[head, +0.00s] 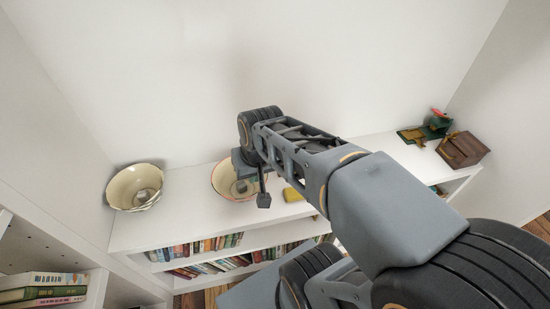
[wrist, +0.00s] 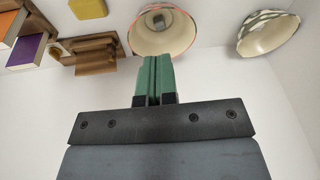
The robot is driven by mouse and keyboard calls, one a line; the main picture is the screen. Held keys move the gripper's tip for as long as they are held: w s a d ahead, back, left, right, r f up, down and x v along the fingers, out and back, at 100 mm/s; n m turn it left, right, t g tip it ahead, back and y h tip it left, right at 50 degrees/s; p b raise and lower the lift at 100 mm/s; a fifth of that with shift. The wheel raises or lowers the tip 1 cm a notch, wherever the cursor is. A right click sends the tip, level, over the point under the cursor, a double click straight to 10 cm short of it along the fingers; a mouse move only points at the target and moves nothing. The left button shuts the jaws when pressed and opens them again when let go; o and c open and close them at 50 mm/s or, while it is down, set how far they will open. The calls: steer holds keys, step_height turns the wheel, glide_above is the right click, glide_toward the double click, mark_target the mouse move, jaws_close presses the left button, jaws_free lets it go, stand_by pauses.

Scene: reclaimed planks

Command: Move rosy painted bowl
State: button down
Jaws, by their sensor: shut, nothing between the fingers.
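The bowl with a reddish rim and cream inside (head: 222,184), which fits the rosy painted bowl, stands on the white shelf top. My arm and gripper partly cover it in the head view. In the wrist view this bowl (wrist: 174,42) is at the top centre, just beyond my fingertips, with a small grey patch inside. My gripper (head: 263,200) is over the right side of the bowl in the head view. In the wrist view its green fingers (wrist: 155,62) are pressed together with nothing between them. I cannot tell whether they touch the bowl.
A second cream bowl with a patterned outside (head: 126,186) stands left, near the wall; the wrist view shows it at right (wrist: 262,38). A yellow block (head: 292,194) lies right of the rosy bowl. A brown wooden box (head: 463,149) is far right. Books (head: 205,245) fill the shelf below.

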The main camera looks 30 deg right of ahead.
steer(key=w+d+f+m+g+y, duration=0.1)
steer(key=w+d+f+m+y, duration=0.2)
steer(key=w+d+f+m, duration=0.35)
steer(key=w+d+f+m+g+y, duration=0.1)
steer(key=w+d+f+m+y, duration=0.2)
steer(key=w+d+m, duration=0.55)
steer(key=s+d+f+m+t+y, duration=0.2)
steer(key=d+f+m, duration=0.2)
steer(key=d+f, duration=0.45)
steer(key=w+a+r+p+x, duration=0.1)
steer(key=p+x, duration=0.2)
steer(key=x, duration=0.7)
steer(key=shift+a+m, duration=0.35)
steer(key=shift+m, duration=0.05)
